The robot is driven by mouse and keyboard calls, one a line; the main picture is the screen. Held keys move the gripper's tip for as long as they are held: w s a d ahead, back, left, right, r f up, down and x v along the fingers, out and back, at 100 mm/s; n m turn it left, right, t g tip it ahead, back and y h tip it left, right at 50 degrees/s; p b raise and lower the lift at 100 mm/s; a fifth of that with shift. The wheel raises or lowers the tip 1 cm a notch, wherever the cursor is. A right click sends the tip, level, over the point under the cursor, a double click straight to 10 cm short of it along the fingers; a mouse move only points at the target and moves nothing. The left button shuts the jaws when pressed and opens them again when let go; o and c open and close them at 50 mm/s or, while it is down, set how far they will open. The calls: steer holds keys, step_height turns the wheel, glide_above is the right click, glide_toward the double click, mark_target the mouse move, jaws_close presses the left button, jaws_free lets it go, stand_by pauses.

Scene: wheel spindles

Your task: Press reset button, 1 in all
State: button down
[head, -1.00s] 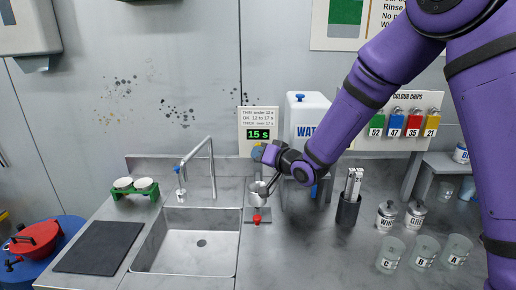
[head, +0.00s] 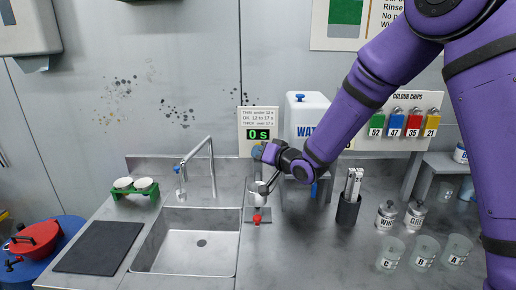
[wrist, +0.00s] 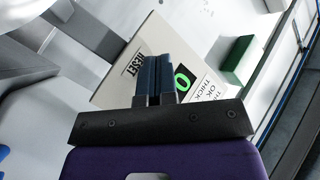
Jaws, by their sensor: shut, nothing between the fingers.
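The timer panel (head: 257,117) is a white board on the back wall with printed text and a green display (head: 258,134) reading 0 s. In the wrist view the panel (wrist: 112,88) fills the middle, with a RESET label (wrist: 134,64) and the green 0 (wrist: 183,82). My gripper (head: 257,153) is at the panel's lower edge. In the wrist view its dark blue fingers (wrist: 158,62) are shut together, empty, with tips against or very near the panel between the label and the display. The reset button itself is not visible; the fingers may cover it.
A metal cup (head: 256,186) on a stand is just below my gripper, with a red knob (head: 257,219) in front. A water container (head: 306,108) stands close on the right. The sink (head: 190,248) and tap (head: 211,165) are left. Glass beakers (head: 424,251) stand at right.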

steer(key=shift+s, duration=0.85)
steer(key=shift+s+a, duration=0.1)
steer(key=shift+s, duration=2.45)
